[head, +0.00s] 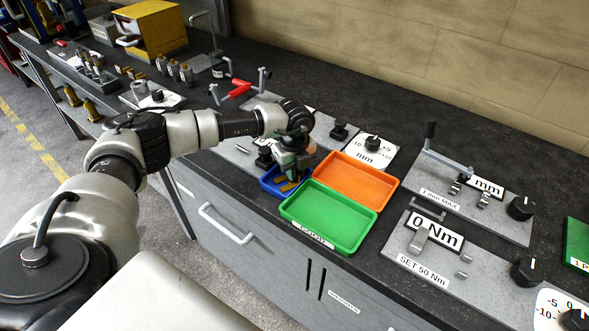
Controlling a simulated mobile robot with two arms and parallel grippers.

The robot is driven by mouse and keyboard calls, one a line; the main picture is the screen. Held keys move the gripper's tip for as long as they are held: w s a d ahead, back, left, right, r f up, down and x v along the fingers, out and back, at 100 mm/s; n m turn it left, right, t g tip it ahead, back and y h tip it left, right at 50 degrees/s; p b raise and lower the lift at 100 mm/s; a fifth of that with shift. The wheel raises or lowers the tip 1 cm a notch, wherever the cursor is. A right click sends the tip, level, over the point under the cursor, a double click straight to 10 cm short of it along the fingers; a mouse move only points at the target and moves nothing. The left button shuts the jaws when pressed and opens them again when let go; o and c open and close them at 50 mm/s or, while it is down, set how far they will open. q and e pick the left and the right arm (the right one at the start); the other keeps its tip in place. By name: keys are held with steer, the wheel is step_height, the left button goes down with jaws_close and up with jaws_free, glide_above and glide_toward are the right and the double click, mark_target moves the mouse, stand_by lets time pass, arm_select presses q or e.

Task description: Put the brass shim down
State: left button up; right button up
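My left gripper (292,170) points down over the small blue tray (271,187), left of the green tray. Small brass-coloured pieces (287,186) show under the fingertips at the blue tray. I cannot tell which of them is the brass shim, or whether it is held or lying in the tray. The gripper and wrist hide much of the blue tray, and the finger gap is too small to judge. My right gripper is not in view.
A green tray (318,234) labelled GOOD and an orange tray (386,189) are empty beside the blue one. Gauge plates with knobs (522,207) and an upright lever (430,138) stand to the right. A red-handled tool (238,88) and a yellow box (150,30) are behind.

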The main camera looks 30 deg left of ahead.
arm_select(q)
steer(key=shift+r, duration=0.5)
step_height(320, 180, up, 11)
steer(key=b, duration=0.2)
steer(key=shift+r, duration=0.2)
stand_by(0.4)
